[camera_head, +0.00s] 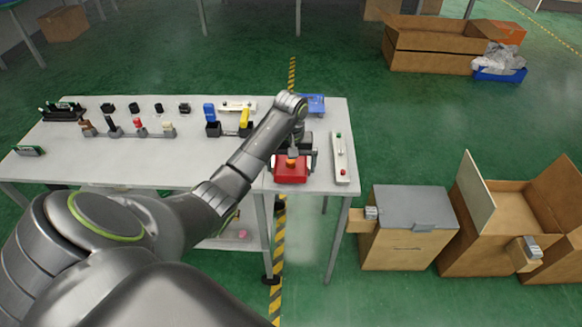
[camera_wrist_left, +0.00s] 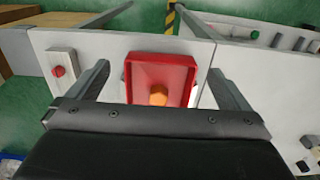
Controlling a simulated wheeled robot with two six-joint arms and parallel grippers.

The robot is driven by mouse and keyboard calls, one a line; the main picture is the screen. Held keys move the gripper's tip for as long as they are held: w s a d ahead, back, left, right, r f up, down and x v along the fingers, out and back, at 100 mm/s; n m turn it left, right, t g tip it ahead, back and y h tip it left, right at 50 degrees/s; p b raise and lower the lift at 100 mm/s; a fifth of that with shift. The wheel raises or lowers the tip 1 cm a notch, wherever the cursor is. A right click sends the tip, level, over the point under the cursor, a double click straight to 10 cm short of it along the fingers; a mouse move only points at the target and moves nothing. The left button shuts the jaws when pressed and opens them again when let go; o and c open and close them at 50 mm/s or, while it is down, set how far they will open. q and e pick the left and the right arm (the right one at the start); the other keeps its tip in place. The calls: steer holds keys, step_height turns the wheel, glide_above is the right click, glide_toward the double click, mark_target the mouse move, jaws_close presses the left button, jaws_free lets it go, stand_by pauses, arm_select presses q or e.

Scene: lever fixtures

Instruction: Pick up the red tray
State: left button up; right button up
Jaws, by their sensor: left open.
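The red tray (camera_head: 290,174) lies on the white table at its right end, near the front edge. In the left wrist view the red tray (camera_wrist_left: 182,67) is a shallow box with raised walls and an orange knob-like piece (camera_wrist_left: 158,95) in it. My left gripper (camera_head: 292,160) is over the tray's back part. In the left wrist view its open fingers (camera_wrist_left: 158,78) stand apart on either side of the tray, with gaps to its walls. Part of the tray's back is hidden by the gripper. My right gripper is not in view.
A white panel (camera_head: 340,158) with green and red buttons lies just right of the tray. A blue tray (camera_head: 314,103) is behind. Lever fixtures (camera_head: 140,130) stand along the table's left part. Cardboard boxes (camera_head: 408,245) stand on the floor to the right.

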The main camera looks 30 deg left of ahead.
arm_select(q)
steer(key=shift+w+a+f+p, duration=0.15)
steer(key=shift+f+p, duration=0.1)
steer(key=shift+f, duration=1.15)
steer(key=shift+s+a+f+p, duration=0.1)
steer(key=shift+f+p, duration=0.15)
steer(key=shift+f, duration=1.1)
steer(key=shift+w, duration=0.1)
steer(key=c, duration=0.7)
